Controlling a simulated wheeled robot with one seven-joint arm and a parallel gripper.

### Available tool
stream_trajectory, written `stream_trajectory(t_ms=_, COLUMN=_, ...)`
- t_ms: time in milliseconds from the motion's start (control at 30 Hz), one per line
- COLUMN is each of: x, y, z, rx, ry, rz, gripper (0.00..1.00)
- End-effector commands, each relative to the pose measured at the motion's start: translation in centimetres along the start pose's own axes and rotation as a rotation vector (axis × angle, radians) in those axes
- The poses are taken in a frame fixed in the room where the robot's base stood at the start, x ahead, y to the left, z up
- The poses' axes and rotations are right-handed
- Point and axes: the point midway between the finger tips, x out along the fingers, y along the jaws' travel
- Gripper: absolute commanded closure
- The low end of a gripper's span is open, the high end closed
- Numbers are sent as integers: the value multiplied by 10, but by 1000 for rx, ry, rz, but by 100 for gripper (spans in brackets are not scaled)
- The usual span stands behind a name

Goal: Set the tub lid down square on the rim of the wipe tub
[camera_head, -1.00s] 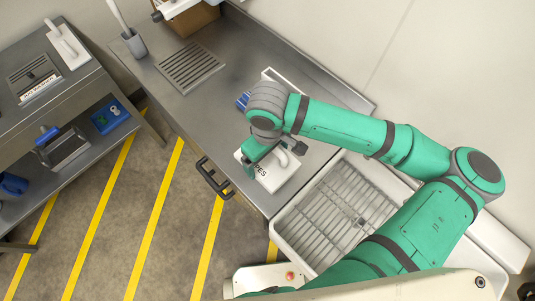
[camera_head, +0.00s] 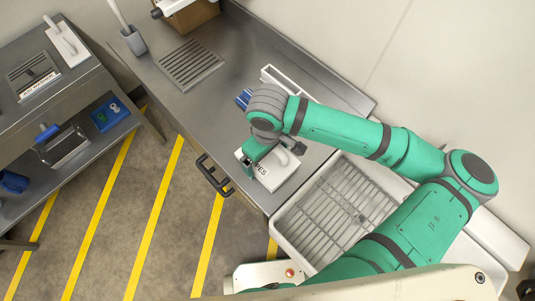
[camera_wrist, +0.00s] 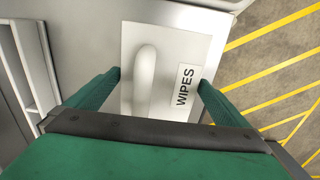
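The tub lid (camera_head: 272,172) is a white square plate with a raised bar handle and a black WIPES label. It lies at the front edge of the steel counter, just left of the wire basket. In the wrist view the lid (camera_wrist: 168,45) lies beyond my gripper (camera_wrist: 160,80), its handle and label between the two spread fingers. The fingers are apart and do not press on the handle. In the head view my gripper (camera_head: 255,160) is over the lid's left side, partly hidden by my wrist. I cannot tell whether the wipe tub is under the lid.
A white wire basket (camera_head: 335,205) stands right of the lid. A narrow white tray (camera_head: 285,80) and a blue item (camera_head: 243,98) lie behind my wrist. A drain grille (camera_head: 190,65) is farther left. A second white plate with a handle (camera_head: 68,45) lies on the left table.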

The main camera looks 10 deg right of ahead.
Motion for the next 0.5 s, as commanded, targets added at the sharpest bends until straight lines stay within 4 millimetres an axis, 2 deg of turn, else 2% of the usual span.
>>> stream_trajectory(t_ms=167, x=-8, y=0, z=0, rx=-1, ry=0, rz=0, gripper=0)
stream_trajectory(t_ms=267, x=-21, y=0, z=0, rx=-1, ry=1, rz=2, gripper=0)
stream_trajectory(t_ms=500, x=-66, y=1, z=0, rx=-1, ry=1, rz=3, gripper=0)
